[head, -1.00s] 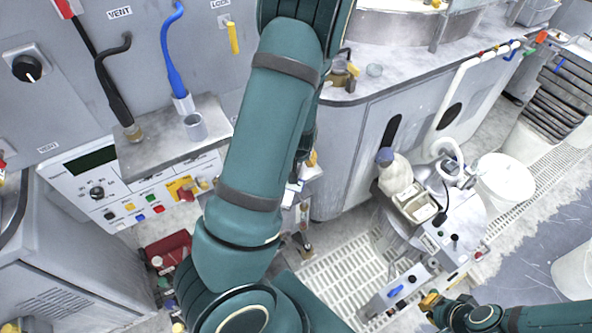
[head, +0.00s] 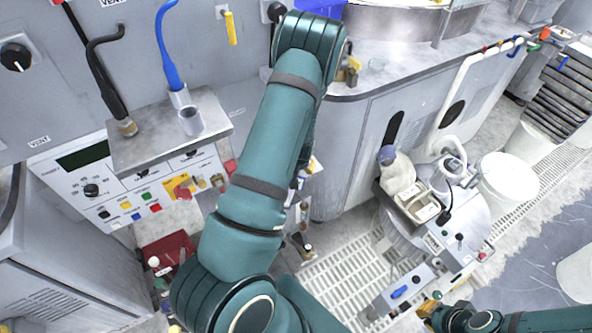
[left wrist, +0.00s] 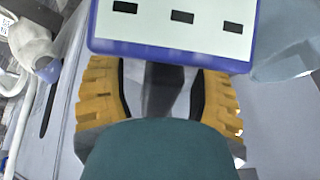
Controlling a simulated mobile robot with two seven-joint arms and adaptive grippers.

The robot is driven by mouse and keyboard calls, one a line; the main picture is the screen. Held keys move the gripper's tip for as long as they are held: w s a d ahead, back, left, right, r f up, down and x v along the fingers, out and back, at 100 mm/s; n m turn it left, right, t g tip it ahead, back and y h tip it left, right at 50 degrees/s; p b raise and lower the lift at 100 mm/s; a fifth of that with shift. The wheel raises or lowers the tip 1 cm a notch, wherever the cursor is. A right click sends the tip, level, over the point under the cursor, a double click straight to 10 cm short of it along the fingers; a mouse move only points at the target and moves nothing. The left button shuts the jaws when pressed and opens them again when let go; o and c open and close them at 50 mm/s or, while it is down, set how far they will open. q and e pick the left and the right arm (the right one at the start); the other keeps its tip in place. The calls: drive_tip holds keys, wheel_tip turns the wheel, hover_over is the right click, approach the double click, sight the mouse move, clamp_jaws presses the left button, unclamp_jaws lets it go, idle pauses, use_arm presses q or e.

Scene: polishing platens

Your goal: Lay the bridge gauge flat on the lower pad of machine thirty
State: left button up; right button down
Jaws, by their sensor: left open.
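I cannot pick out the bridge gauge for certain, nor the lower pad of machine thirty. In the left wrist view my left gripper (left wrist: 162,78) is open, its yellow fingers apart. A blue-edged board with a pale face and dark slots (left wrist: 172,32) lies just beyond the fingertips; I cannot tell whether they touch it. A blue thing (head: 322,7) shows at the top of the head view, behind my left arm, which hides the left gripper there. My right gripper (head: 430,303) is low at the right; its opening is unclear.
A grey counter (head: 385,75) carries a round metal basin (head: 400,24) at the back. A white bottle (head: 396,168) and a bucket (head: 508,178) stand at right. Grated floor lies between.

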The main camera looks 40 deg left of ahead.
use_arm(q)
drive_tip(key=shift+f, duration=0.15)
clamp_jaws()
idle(0.4)
drive_tip(key=shift+d+r, duration=0.2)
drive_tip(key=shift+r, duration=0.35)
wheel_tip(320, 180, up, 6)
drive_tip(key=shift+r+p, duration=0.25)
drive_tip(key=shift+p, duration=0.6)
drive_tip(key=s+d+p, duration=0.1)
drive_tip(key=s+d, duration=0.2)
drive_tip(key=d, duration=0.6)
drive_tip(key=s+d, duration=0.2)
drive_tip(key=d, duration=0.7)
drive_tip(key=w+d+r+m+t+h, duration=0.1)
drive_tip(key=w+d+r+m, duration=0.1)
drive_tip(key=d+r+m, duration=0.3)
wheel_tip(320, 180, up, 3)
drive_tip(key=shift+d+f+h, duration=0.1)
drive_tip(key=shift+d+h, duration=0.3)
drive_tip(key=shift+d, duration=0.8)
